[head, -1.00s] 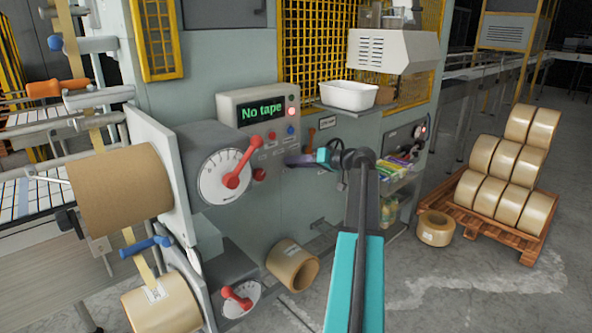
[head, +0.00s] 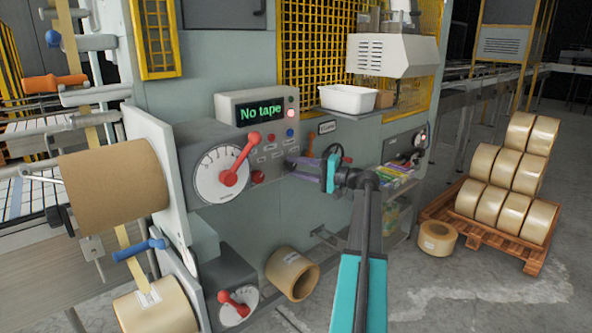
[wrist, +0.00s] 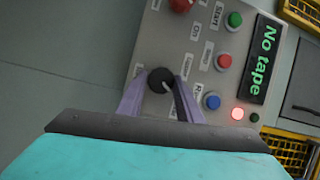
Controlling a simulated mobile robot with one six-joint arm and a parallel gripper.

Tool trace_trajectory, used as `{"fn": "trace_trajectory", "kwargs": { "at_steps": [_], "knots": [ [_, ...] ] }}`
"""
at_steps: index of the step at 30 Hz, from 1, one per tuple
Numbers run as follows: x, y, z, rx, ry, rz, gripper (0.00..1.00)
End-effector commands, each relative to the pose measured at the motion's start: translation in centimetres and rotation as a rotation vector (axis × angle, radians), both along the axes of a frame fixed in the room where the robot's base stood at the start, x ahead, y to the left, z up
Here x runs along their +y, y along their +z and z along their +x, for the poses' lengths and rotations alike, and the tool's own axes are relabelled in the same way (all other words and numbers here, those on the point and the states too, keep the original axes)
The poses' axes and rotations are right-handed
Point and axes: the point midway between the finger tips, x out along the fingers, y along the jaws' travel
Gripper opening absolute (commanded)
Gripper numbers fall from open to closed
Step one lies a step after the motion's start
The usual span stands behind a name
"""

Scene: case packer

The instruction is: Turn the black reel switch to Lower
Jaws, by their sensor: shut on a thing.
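The black reel switch (wrist: 160,78) is a round black knob with a pale pointer mark, on the grey control panel (wrist: 150,50). In the wrist view the two purple fingers of my gripper (wrist: 160,88) are shut on it, one on each side. The pointer slants toward the lower right of the wrist view. The small labels around the knob are partly covered by a finger and too blurred to read surely. In the head view my gripper (head: 297,166) reaches the panel from the right, and the switch is hard to make out there.
Near the knob are red (wrist: 224,61), blue (wrist: 212,101) and green (wrist: 234,19) buttons. The display (head: 261,112) reads "No tape" beside a lit red lamp. A large dial with a red lever (head: 242,158) stands left of the panel. A tape roll (head: 291,274) sits below.

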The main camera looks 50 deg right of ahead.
Motion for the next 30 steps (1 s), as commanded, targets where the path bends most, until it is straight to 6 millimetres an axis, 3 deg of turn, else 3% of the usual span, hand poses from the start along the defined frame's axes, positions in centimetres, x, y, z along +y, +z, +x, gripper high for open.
{"fn": "trace_trajectory", "kwargs": {
  "at_steps": [17, 18, 21, 30],
  "knots": [
    [-0.07, -0.08, -0.03, -0.003, -0.003, 0.055, 0.1],
    [-0.07, -0.08, -0.03, -0.003, -0.003, 0.055, 0.34],
    [-0.05, -0.09, -0.02, -0.003, -0.002, 0.054, 0.51],
    [-0.02, -0.08, -0.01, -0.003, -0.002, 0.053, 0.51]
  ]
}}
